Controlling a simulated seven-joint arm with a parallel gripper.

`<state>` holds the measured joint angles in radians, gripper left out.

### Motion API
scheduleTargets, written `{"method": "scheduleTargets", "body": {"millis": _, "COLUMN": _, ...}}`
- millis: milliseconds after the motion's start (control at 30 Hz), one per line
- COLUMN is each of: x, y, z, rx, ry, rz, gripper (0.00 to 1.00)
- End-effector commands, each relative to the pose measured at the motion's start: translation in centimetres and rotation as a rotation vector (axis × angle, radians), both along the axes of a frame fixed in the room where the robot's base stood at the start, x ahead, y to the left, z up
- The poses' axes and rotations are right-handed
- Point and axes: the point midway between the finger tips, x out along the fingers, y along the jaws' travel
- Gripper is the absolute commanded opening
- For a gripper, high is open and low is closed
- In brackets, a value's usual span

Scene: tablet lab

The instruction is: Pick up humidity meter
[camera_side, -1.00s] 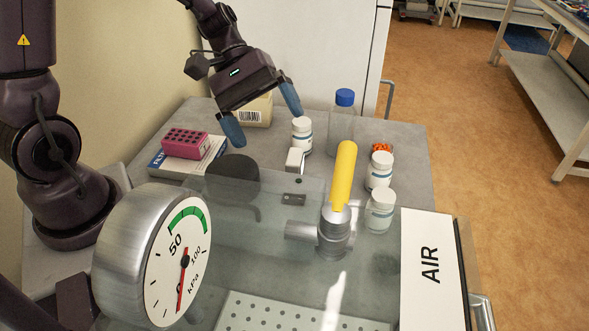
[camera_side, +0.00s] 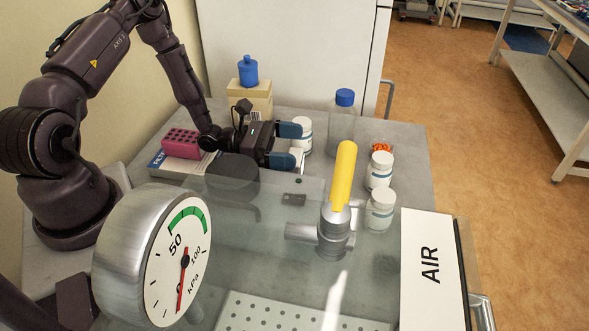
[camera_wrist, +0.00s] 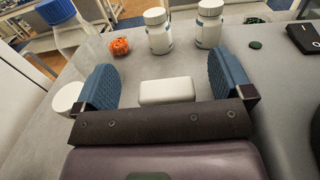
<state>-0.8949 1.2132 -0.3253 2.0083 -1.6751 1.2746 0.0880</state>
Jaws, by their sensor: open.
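A small plain white box lies on the grey table, in the wrist view (camera_wrist: 167,91); it may be the humidity meter, but no display or label shows on it. In the side view it (camera_side: 297,156) is partly hidden by my gripper. My gripper (camera_side: 294,146) is low over the table, reaching to the right, with its blue fingers apart. In the wrist view my open gripper (camera_wrist: 163,75) has one finger on each side of the white box, with a gap at both sides. Nothing is held.
A white-lidded jar (camera_side: 303,134) stands close beside the upper finger. Beyond are a blue-capped bottle (camera_side: 342,122), an orange item (camera_side: 382,148) and two jars (camera_side: 380,170). Nearer the camera are a yellow-handled valve (camera_side: 342,178) and a pressure gauge (camera_side: 178,262). A pink rack (camera_side: 182,142) stands behind.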

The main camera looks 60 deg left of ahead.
Motion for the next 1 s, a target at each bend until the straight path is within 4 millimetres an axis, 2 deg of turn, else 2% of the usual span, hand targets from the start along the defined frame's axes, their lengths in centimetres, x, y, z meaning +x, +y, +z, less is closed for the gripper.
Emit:
{"method": "scheduleTargets", "body": {"millis": 300, "x": -0.1, "y": -0.1, "z": -5.2, "rx": 0.0, "ry": 0.001, "rz": -0.003, "gripper": 0.98}}
{"method": "scheduleTargets", "body": {"millis": 500, "x": 2.0, "y": -1.9, "z": -4.8, "rx": 0.002, "ry": -0.001, "rz": -0.005, "gripper": 0.98}}
{"method": "scheduleTargets", "body": {"millis": 767, "x": 2.2, "y": -2.1, "z": -4.7, "rx": 0.001, "ry": 0.0, "rz": -0.003, "gripper": 0.98}}
{"method": "scheduleTargets", "body": {"millis": 867, "x": 2.2, "y": -2.1, "z": -4.7, "rx": 0.002, "ry": -0.001, "rz": -0.003, "gripper": 0.8}}
{"method": "scheduleTargets", "body": {"millis": 1000, "x": 2.2, "y": -2.0, "z": -4.7, "rx": 0.002, "ry": -0.001, "rz": -0.003, "gripper": 0.47}}
